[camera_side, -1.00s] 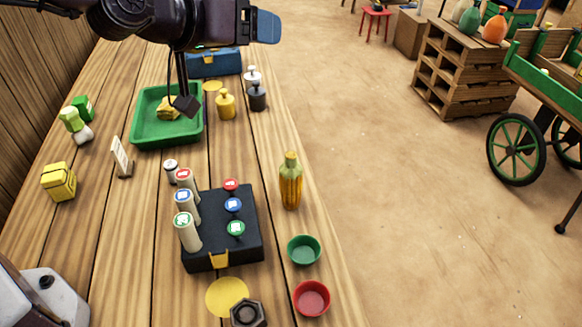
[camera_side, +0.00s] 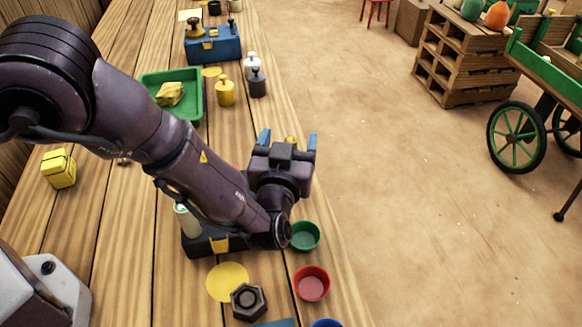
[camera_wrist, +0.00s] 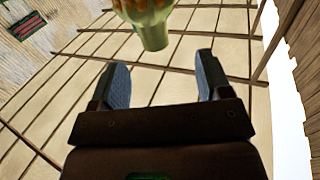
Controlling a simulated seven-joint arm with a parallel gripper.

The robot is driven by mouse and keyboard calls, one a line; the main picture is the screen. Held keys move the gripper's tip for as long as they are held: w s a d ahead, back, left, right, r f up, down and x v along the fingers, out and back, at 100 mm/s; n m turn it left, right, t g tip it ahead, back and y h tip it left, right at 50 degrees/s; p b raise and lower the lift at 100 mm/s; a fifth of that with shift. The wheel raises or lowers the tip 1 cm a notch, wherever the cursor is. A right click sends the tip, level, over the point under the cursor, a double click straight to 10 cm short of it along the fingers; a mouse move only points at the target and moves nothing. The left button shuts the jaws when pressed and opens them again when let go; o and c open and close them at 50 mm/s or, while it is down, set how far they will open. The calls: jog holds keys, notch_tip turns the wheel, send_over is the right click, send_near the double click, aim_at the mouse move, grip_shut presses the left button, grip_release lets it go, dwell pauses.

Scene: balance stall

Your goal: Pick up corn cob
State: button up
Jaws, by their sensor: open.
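The corn cob (camera_wrist: 152,22) shows at the top edge of the wrist view, orange-yellow kernels above a pale green end that points toward my gripper. It is cut off by the frame. My gripper (camera_wrist: 161,75) is open, its two blue fingers apart, with the green end just beyond and between the fingertips, not clasped. In the side view my gripper (camera_side: 288,139) is low over the right part of the table, and only a small yellow bit of the cob (camera_side: 291,142) shows between the fingers; my wrist hides the rest.
A green cup (camera_side: 305,236) and a red cup (camera_side: 312,284) stand close by my wrist. My arm covers most of a black box (camera_side: 207,245). Yellow (camera_side: 225,92) and dark (camera_side: 257,82) weights, a green tray (camera_side: 155,80) and a blue box (camera_side: 212,46) stand farther back.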

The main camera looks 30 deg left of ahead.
jog(key=f, duration=0.1)
jog(key=w+f, duration=0.1)
jog(key=w+a+f, duration=0.1)
jog(key=f, duration=0.1)
jog(key=shift+w+a, duration=0.1)
jog(key=shift+w, duration=0.3)
jog(key=shift+r, duration=0.1)
jog(key=c, duration=1.2)
